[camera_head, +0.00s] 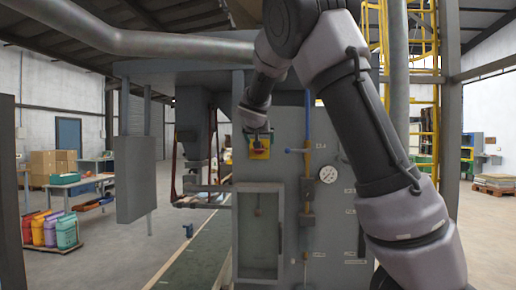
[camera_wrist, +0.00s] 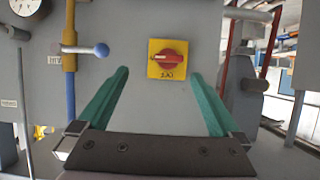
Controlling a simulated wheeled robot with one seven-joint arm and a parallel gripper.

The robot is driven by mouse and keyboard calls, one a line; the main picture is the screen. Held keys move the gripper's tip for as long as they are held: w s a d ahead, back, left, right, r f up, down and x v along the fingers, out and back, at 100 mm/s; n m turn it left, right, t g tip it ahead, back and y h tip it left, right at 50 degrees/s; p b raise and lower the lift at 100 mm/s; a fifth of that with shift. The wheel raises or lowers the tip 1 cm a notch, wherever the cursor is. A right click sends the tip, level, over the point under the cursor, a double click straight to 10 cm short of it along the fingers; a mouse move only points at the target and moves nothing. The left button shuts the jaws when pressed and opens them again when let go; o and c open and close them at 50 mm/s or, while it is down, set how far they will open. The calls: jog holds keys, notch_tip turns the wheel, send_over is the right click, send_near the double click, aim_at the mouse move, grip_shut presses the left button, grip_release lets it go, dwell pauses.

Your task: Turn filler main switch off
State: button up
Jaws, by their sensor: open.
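The filler main switch is a red rotary knob (camera_wrist: 168,56) on a yellow square plate (camera_wrist: 158,72), fixed to the grey filler panel. In the wrist view, the knob's handle lies roughly level across the plate, and the marking below it appears upside down. In the head view the yellow plate (camera_head: 260,154) shows just below my gripper (camera_head: 257,131), which partly covers it. In the wrist view my gripper (camera_wrist: 160,74) is open and empty. Its two green fingers stand apart on either side of the plate, pointing at the panel. I cannot tell the exact gap to the panel.
A blue-knobbed lever (camera_wrist: 100,50) on a yellow and blue pipe sits left of the switch in the wrist view. The head view shows a pressure gauge (camera_head: 328,174), a windowed door (camera_head: 259,235) below the switch and a grey box (camera_head: 134,178) at left.

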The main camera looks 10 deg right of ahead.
jog(key=w+f, duration=0.3)
jog(key=w, duration=0.7)
jog(key=shift+d+t, duration=0.4)
jog(key=shift+d, duration=0.05)
jog(key=c, duration=1.3)
